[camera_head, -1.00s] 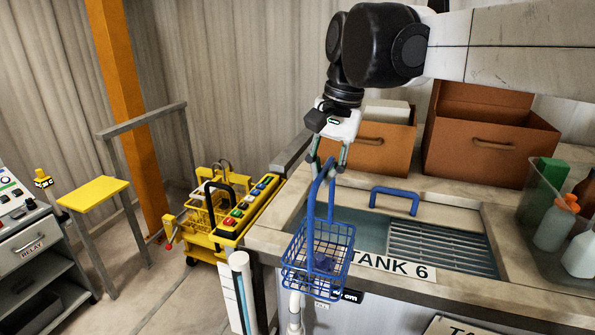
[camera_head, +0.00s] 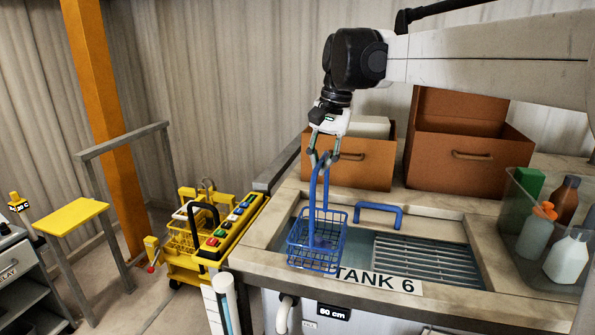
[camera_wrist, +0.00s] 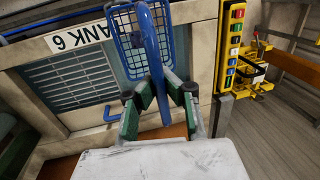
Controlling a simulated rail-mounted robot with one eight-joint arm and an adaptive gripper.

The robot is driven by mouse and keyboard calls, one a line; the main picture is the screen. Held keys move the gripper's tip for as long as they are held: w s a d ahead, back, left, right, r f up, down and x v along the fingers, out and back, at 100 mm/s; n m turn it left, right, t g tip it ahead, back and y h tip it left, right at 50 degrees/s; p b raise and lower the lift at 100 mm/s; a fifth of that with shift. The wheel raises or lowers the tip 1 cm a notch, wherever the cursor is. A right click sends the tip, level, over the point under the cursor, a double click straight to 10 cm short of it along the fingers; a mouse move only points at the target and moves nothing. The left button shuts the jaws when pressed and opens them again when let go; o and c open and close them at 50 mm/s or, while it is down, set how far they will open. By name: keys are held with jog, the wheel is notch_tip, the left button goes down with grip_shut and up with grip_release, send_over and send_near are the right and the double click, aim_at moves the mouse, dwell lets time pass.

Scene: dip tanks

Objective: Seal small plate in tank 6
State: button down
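My gripper (camera_head: 322,158) is shut on the tall handle of a blue wire basket (camera_head: 318,258). The basket hangs upright, and in the head view it overlaps the left end of tank 6 (camera_head: 460,292) and its front rim. Its exact height above the water is hard to tell. The wrist view shows the handle (camera_wrist: 153,50) between my green-padded fingers (camera_wrist: 158,100). A small bluish shape is inside the basket, but I cannot make out whether it is the small plate.
Two brown boxes (camera_head: 345,172) (camera_head: 462,158) stand behind the tank. A clear bin with bottles (camera_head: 520,262) is at the right. A yellow-topped stand (camera_head: 72,217) is farther left.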

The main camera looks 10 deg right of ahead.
jog(key=p, duration=0.1)
send_over(325, 223)
jog(key=w+d, duration=0.1)
jog(key=w, duration=0.2)
notch_tip(325, 223, down, 24)
jog(key=b, duration=1.3)
jog(key=shift+s+d, duration=0.1)
dwell(0.5)
jog(key=shift+s+d, duration=0.25)
jog(key=shift+d, duration=0.3)
jog(key=shift+s+d, duration=0.2)
jog(key=shift+d, duration=0.3)
jog(key=shift+w+a, duration=0.3)
jog(key=shift+a, duration=0.3)
jog(key=shift+w+a, duration=0.25)
jog(key=shift+a, duration=0.35)
jog(key=shift+d, duration=0.1)
jog(key=shift+w+a, duration=0.25)
jog(key=shift+a, duration=0.35)
jog(key=shift+w+a, duration=0.25)
jog(key=shift+a, duration=0.35)
jog(key=shift+s+d, duration=0.25)
jog(key=shift+d, duration=0.3)
jog(key=shift+s+d, duration=0.2)
jog(key=shift+d, duration=0.3)
